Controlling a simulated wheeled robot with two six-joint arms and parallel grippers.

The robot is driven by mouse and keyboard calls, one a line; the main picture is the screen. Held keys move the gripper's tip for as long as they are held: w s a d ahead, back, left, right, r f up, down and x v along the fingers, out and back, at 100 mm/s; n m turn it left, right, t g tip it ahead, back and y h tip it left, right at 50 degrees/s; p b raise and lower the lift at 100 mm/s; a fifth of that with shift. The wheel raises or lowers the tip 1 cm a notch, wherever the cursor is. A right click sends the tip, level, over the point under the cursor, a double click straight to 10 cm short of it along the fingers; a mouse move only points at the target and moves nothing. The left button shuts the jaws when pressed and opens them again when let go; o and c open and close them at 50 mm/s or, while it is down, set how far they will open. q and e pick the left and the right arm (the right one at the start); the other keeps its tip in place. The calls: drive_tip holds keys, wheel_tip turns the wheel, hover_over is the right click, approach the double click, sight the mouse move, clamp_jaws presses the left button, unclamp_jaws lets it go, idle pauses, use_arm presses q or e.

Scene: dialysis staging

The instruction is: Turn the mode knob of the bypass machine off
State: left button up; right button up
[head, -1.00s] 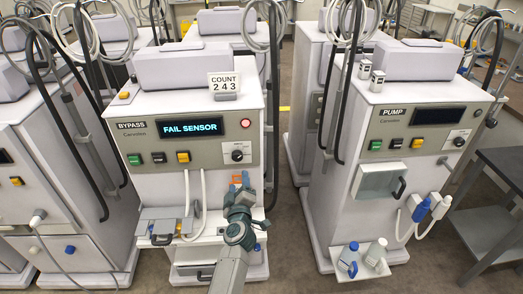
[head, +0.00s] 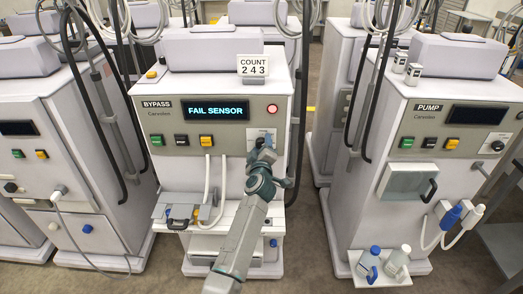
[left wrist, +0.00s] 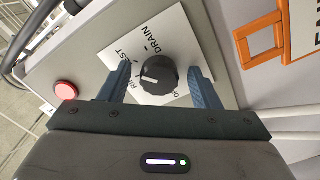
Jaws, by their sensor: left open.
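The bypass machine (head: 217,185) stands in the middle of the head view, its display (head: 212,110) reading FAIL SENSOR. Its mode knob (left wrist: 158,76) is black and round on a white label plate (left wrist: 150,40), with DRAIN legible. The knob's white mark points to the left in the left wrist view; which word it meets is unclear. My left gripper (head: 262,146) is at the knob and mostly hides it in the head view. In the left wrist view the open blue fingers stand either side of the knob, with gaps between. My right gripper is not in view.
A red round button (left wrist: 66,90) sits beside the label plate. An orange frame (left wrist: 264,40) is on the panel's other side. White hoses (head: 206,185) and a grey tray hang below. The pump machine (head: 440,130) stands to the right, with bottles (head: 397,257) on its shelf.

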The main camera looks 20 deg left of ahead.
use_arm(q)
drive_tip(key=c, duration=1)
